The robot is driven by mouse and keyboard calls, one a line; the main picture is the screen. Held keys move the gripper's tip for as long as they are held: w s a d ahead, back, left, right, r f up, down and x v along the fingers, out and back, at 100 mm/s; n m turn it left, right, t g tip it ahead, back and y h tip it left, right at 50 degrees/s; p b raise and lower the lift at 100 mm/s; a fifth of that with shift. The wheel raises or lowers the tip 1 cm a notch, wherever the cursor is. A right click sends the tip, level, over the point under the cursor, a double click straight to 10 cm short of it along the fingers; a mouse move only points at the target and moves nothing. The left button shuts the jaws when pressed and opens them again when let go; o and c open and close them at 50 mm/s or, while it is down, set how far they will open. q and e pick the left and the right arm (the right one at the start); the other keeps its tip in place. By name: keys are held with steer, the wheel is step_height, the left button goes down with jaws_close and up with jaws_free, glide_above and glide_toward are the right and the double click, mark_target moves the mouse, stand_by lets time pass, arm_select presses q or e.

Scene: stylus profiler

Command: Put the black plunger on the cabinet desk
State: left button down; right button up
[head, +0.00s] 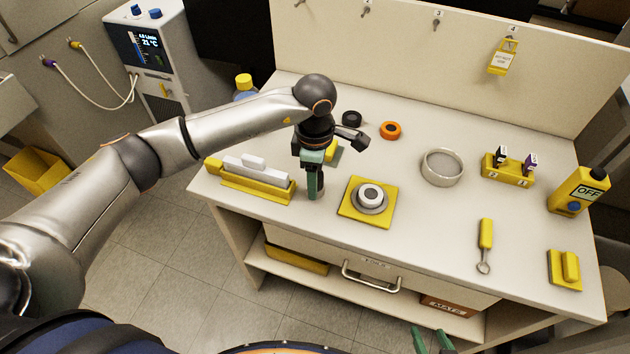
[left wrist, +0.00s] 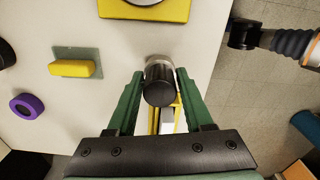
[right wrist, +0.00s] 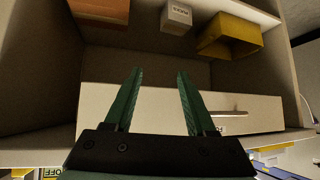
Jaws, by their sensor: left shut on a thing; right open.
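My left gripper (head: 313,190) is over the left front part of the cabinet desk (head: 420,225). In the left wrist view, the left gripper (left wrist: 160,85) is shut on the black plunger (left wrist: 160,88), a short cylinder with a black end and a greyish far end. In the head view the gripper hides the plunger. I cannot tell whether the plunger touches the desk top. My right gripper (head: 432,341) is low in front of the desk. In the right wrist view, the right gripper (right wrist: 160,85) is open and empty, facing the drawer front and the lower shelf.
A yellow rack with white blocks (head: 255,180) is left of the gripper; a yellow pad (head: 352,220) with a round piece is right. A dark ring (head: 352,118), an orange ring (head: 390,130) and a round dish (head: 442,167) lie behind. The front middle of the desk is clear.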

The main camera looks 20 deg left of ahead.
arm_select(q)
steer(key=shift+f, duration=0.9)
steer(key=shift+c, duration=1.5)
jaws_free()
steer(key=shift+r, duration=0.25)
step_height(320, 180, up, 12)
steer(key=shift+f+b, duration=0.1)
steer(key=shift+b, duration=0.25)
